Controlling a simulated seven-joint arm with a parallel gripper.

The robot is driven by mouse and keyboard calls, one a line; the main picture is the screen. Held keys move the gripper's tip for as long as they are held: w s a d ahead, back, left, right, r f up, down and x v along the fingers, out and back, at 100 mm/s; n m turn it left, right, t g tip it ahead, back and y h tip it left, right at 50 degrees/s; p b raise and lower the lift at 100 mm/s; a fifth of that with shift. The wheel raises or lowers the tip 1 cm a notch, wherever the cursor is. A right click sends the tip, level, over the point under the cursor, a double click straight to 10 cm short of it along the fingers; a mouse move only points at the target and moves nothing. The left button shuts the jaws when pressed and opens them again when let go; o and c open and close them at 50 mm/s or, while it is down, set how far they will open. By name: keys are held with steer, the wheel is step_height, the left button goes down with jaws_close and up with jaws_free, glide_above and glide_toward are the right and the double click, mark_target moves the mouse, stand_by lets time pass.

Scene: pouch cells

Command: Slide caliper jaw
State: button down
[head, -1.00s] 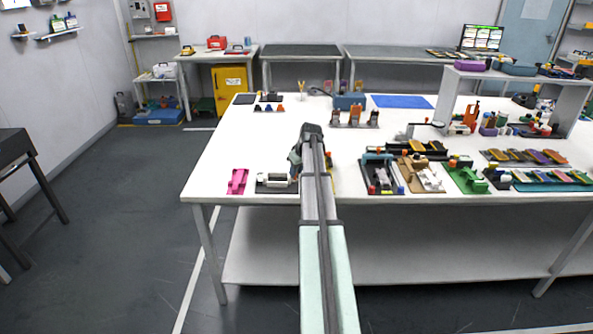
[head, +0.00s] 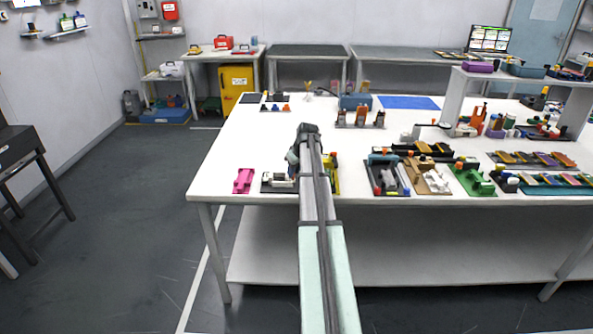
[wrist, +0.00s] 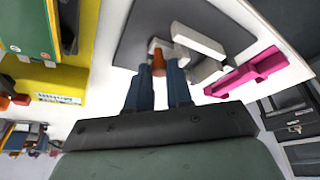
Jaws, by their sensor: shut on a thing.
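The caliper appears to be the fixture with a dark grey plate (wrist: 130,42) and whitish blocks, on the table near its front edge. In the wrist view, a long whitish block (wrist: 198,45) lies across the plate's right side. A small orange-brown piece (wrist: 158,62) stands between the blue fingers of my gripper (wrist: 160,72), which is shut on it. The piece's lower part and what it joins are hidden.
A pink fixture (head: 243,181) sits just left of the plate; it also shows in the wrist view (wrist: 245,72). A yellow and green fixture (wrist: 45,70) is on the other side. Several more fixtures stand right of my arm. The table's middle left is clear.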

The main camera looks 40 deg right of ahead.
steer(key=c, duration=1.3)
jaws_free()
steer(key=shift+r, duration=0.1)
steer(key=v, duration=1.3)
steer(key=shift+s+r, duration=0.2)
steer(key=shift+r, duration=0.1)
